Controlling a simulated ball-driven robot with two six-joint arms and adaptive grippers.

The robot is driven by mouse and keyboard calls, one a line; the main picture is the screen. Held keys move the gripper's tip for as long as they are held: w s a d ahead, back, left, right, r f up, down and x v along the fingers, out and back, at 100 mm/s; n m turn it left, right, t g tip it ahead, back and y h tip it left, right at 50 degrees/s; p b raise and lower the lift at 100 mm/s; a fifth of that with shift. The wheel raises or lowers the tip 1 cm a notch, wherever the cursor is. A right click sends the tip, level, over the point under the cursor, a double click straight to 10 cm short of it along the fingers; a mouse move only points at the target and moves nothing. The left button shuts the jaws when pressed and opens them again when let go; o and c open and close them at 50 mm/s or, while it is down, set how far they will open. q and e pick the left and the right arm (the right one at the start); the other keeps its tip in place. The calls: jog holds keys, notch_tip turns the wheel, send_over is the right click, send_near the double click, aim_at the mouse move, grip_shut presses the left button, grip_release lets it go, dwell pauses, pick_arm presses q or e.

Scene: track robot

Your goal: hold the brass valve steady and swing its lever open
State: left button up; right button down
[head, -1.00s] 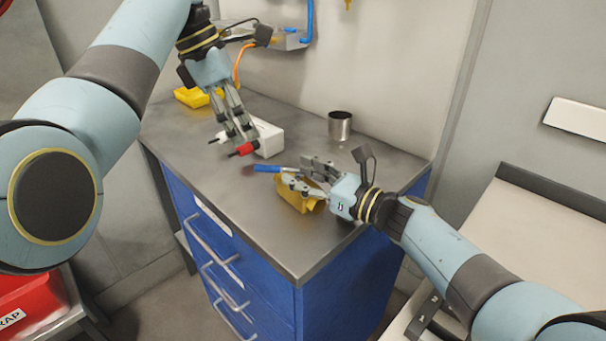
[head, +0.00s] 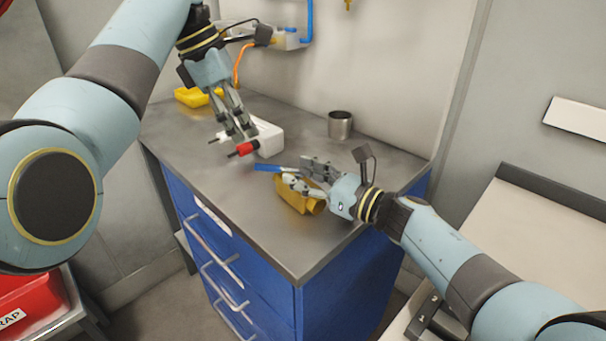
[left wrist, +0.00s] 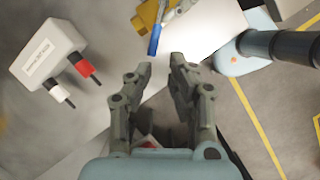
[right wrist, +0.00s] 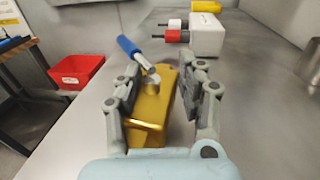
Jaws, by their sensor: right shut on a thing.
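The brass valve (head: 299,199) is a yellow-gold block with a blue-handled lever (head: 268,168), near the front right of the metal worktop. In the right wrist view the valve body (right wrist: 150,108) lies between my right fingers, and the lever's blue handle (right wrist: 129,45) points up and left. My right gripper (head: 303,175) is shut on the valve; its fingers hide part of the body. My left gripper (head: 240,134) is open and empty, above the worktop to the left of the lever. In the left wrist view the blue handle (left wrist: 154,42) shows beyond its open fingertips (left wrist: 160,72).
A metal cup (head: 340,125) stands at the back right, a yellow tray (head: 192,97) at the back left. The worktop's front left (head: 235,205) is clear.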

pick_arm(q)
jog(key=shift+m, duration=0.7)
jog(key=shift+c, duration=1.2)
jog(key=shift+w+d+m, duration=0.1)
jog(key=shift+m, duration=0.8)
grip_shut()
jog(key=m+t+h, duration=0.1)
jog(key=m+h, duration=0.2)
jog(key=m, duration=2.8)
send_over(276, 169)
jog(key=w, duration=0.1)
jog(key=shift+w+f, duration=0.1)
jog(key=shift+f, duration=2.45)
